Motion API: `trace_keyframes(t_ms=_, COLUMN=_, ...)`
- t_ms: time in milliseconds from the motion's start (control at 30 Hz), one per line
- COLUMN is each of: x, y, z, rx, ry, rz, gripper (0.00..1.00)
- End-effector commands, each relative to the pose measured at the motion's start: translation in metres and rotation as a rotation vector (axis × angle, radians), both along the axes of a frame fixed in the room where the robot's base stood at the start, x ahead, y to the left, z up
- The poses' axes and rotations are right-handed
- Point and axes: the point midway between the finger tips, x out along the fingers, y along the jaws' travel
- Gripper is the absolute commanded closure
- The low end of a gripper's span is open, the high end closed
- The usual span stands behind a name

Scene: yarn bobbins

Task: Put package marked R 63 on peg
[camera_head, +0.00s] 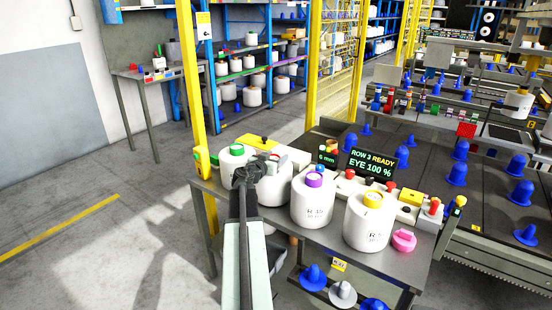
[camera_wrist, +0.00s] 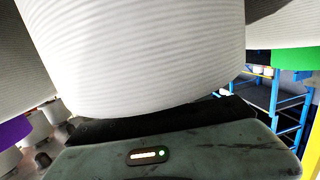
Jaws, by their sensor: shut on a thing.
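My gripper (camera_head: 252,173) is shut on a white ribbed package (camera_head: 274,184) at the left part of the grey table. This package also fills the wrist view (camera_wrist: 140,55); its marking is hidden from me. A white package with a green top (camera_head: 236,152) stands behind it to the left. A white package with a purple top (camera_head: 313,203), marked like R 35, stands to its right. A white package with a yellow top (camera_head: 368,223) stands further right; its mark starts with R but is too small to read surely. Several blue pegs (camera_head: 457,174) stand on the dark machine at the right.
A yellow post (camera_head: 188,70) rises behind the table's left end. Blue shelves (camera_head: 245,60) stand behind. The floor at left is clear.

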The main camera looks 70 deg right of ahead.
Motion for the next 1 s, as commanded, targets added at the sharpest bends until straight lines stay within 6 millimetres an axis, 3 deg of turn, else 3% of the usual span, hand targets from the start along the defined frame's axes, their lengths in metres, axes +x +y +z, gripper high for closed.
trace_keyframes(t_ms=667, x=-0.001, y=-0.0005, z=-0.0049, rx=-0.001, ry=0.002, rz=-0.001, gripper=1.0)
trace_keyframes(t_ms=700, x=-0.001, y=-0.0004, z=-0.0044, rx=-0.001, ry=0.002, rz=-0.001, gripper=0.39)
trace_keyframes(t_ms=767, x=-0.001, y=-0.0005, z=-0.004, rx=-0.001, ry=0.001, rz=-0.001, gripper=0.23)
trace_keyframes(t_ms=1000, x=-0.0009, y=-0.0003, z=-0.0044, rx=0.0, ry=0.0, rz=-0.001, gripper=0.19)
